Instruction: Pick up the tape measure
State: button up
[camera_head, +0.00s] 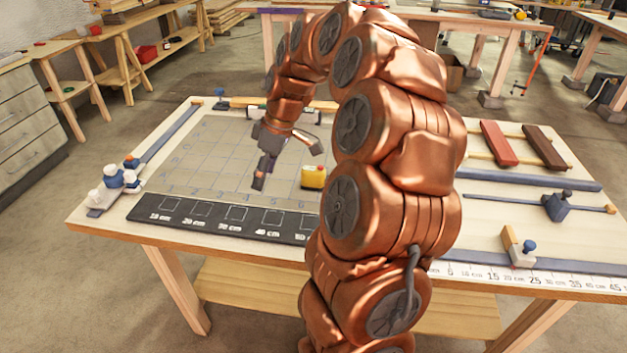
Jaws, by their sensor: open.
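A small yellow case, which looks like the tape measure (314,177), sits on the gridded mat (210,145) of the workbench, just left of my arm. My gripper (287,167) is open and empty, with its fingers pointing down. In the picture it is just left of and slightly above the yellow case. I cannot tell its exact height over the mat. My arm hides the bench to the right of the case.
A dark strip (225,219) with marked squares lies along the mat's front edge. Blue-and-white clamps (118,180) stand at the left corner. Red (498,143) and brown (545,147) blocks, clamps and a printed scale (530,277) lie on the right side. The mat's left part is clear.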

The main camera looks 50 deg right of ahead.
aim_at(315, 169)
jog(key=shift+n+t+h, duration=0.3)
jog(key=shift+t, duration=0.5)
jog(key=d+f, duration=0.2)
jog(key=d, duration=0.4)
jog(key=d+f, duration=0.2)
jog(key=d, duration=0.4)
jog(key=d+f+b, duration=0.1)
jog(key=d+f, duration=0.1)
jog(key=d, duration=0.5)
jog(key=shift+f, duration=0.2)
jog(key=shift+p+x, duration=0.35)
jog(key=shift+x, duration=0.7)
jog(key=shift+w+a+f+p, duration=0.1)
jog(key=shift+w+f+p, duration=0.35)
jog(key=shift+f, duration=0.25)
jog(key=shift+p+x, duration=0.6)
jog(key=shift+x, duration=1.35)
jog(key=shift+w, duration=0.15)
jog(key=shift+c, duration=0.4)
jog(key=shift+r, duration=0.1)
grip_shut()
